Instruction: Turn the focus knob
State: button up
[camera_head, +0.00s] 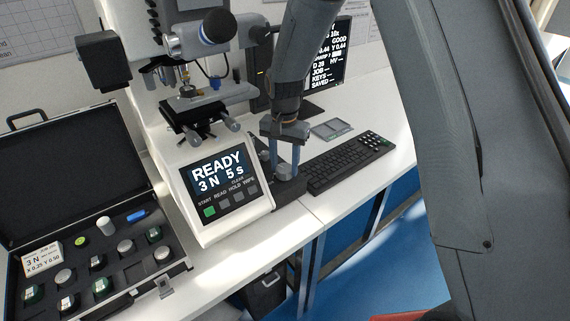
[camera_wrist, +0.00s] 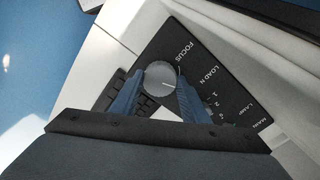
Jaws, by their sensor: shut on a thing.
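The focus knob (camera_wrist: 160,77) is a round grey knob with a thin index line, set on a dark panel beside the printed word FOCUS in the wrist view. My gripper (camera_wrist: 156,92) has its two blue fingers on either side of the knob, shut on it. In the head view my gripper (camera_head: 285,172) points down beside the right side of the white hardness tester (camera_head: 240,222), at a dark control panel (camera_head: 289,190). The knob is mostly hidden there by the fingers.
The tester's front screen (camera_head: 217,180) reads READY, 3 N, 5 s. A keyboard (camera_head: 345,163) lies right of my gripper, with a monitor (camera_head: 333,60) behind. An open black case (camera_head: 75,160) with several samples stands at left. LOAD N markings (camera_wrist: 209,84) are beside the knob.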

jog(key=n, duration=0.4)
jog(key=shift+w+r+n, duration=0.1)
jog(key=shift+n, duration=0.2)
jog(key=n, duration=0.3)
jog(key=shift+n, duration=0.4)
jog(key=n, duration=0.4)
jog(key=shift+b, duration=0.4)
jog(key=n, duration=1.1)
jog(key=shift+w+b, duration=0.15)
jog(key=shift+b, duration=0.25)
jog(key=n, duration=0.4)
jog(key=shift+n, duration=0.3)
jog(key=shift+r+n+b, duration=0.1)
jog(key=shift+n+b, duration=0.2)
jog(key=shift+n, duration=1.5)
